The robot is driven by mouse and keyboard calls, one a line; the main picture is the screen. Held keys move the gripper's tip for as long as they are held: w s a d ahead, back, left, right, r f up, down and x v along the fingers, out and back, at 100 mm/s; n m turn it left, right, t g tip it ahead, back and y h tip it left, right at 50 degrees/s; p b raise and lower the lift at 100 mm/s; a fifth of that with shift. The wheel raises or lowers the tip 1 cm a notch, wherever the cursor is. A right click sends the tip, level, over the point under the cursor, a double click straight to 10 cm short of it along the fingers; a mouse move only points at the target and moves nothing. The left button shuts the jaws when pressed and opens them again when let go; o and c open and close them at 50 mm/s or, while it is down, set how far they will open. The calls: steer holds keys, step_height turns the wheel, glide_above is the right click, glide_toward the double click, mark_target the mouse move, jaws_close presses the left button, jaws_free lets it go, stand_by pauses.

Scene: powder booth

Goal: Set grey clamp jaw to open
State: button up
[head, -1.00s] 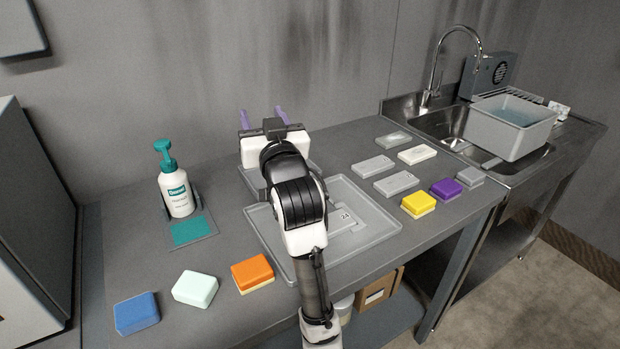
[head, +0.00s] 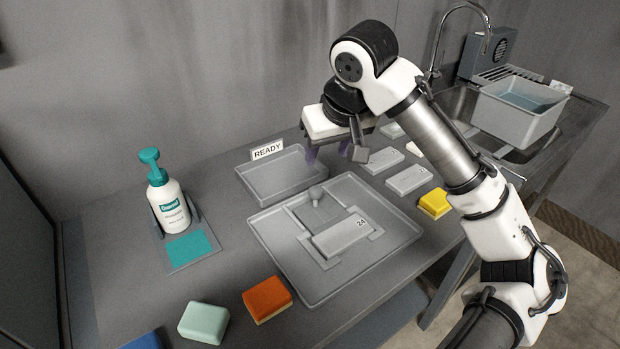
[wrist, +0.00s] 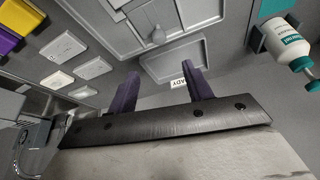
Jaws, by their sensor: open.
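The grey clamp fixture lies in the large grey tray (head: 275,247) on the bench. Which part is the jaw, I cannot tell for sure. The knob shows in the wrist view (wrist: 157,36) too, beyond my fingers. My gripper (head: 330,153) is above the bench, behind and to the right of the fixture, touching nothing. Its purple fingers (wrist: 161,92) are spread apart and empty in the wrist view.
An empty READY tray (head: 280,176) is behind the fixture. A teal-topped bottle (head: 170,205) stands left. Orange (head: 267,298) and mint (head: 203,322) sponges lie in front. Grey blocks and a yellow sponge (head: 434,203) lie right. A basin (head: 515,115) is at the sink.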

mark_target(315, 188)
steer(key=p+x, duration=0.2)
steer(key=x, duration=1.1)
steer(key=shift+d+f, duration=0.1)
steer(key=shift+f, duration=0.3)
jaws_close()
